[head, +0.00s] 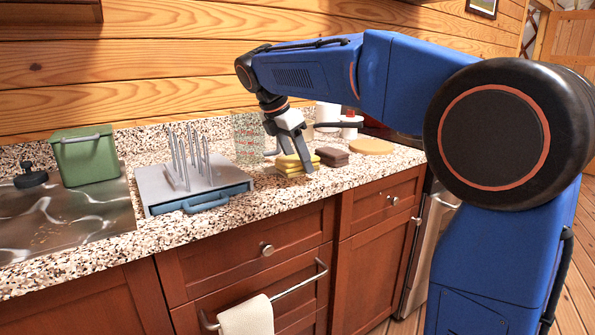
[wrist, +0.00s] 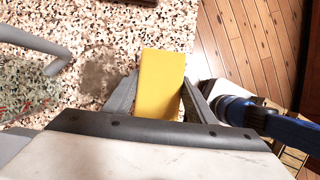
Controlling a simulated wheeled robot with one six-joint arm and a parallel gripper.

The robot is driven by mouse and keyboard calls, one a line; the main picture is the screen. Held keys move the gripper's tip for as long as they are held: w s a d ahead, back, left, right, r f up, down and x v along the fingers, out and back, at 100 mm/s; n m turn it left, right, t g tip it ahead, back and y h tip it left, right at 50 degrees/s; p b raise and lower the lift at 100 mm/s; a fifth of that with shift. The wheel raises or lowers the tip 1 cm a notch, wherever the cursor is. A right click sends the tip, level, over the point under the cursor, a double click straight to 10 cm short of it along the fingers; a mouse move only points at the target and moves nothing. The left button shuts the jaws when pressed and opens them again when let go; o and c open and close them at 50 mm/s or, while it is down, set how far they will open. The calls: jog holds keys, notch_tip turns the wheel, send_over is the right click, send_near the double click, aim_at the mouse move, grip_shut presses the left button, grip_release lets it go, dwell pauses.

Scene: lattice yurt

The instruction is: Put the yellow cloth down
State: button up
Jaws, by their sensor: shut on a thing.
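The yellow cloth (head: 292,164) is a folded stack at the counter, below my gripper (head: 297,155) in the head view. In the wrist view the yellow cloth (wrist: 162,82) sits between the two fingers of my gripper (wrist: 158,95), which is shut on it. The cloth is at or just above the speckled counter (head: 232,213); I cannot tell whether it touches. Its near end is hidden by the gripper body in the wrist view.
A dark brown folded stack (head: 332,157) lies just right of the cloth, with a round tan board (head: 371,146) beyond. A glass container (head: 247,136) stands behind left. A grey rack with upright pegs (head: 188,182) and a green box (head: 86,156) are further left. The counter's front edge is close.

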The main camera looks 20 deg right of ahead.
aim_at(299, 173)
jog(key=shift+f, duration=1.55)
jog(key=shift+s+f, duration=0.1)
jog(key=shift+f, duration=0.3)
jog(key=o, duration=1)
jog(key=shift+f, duration=0.15)
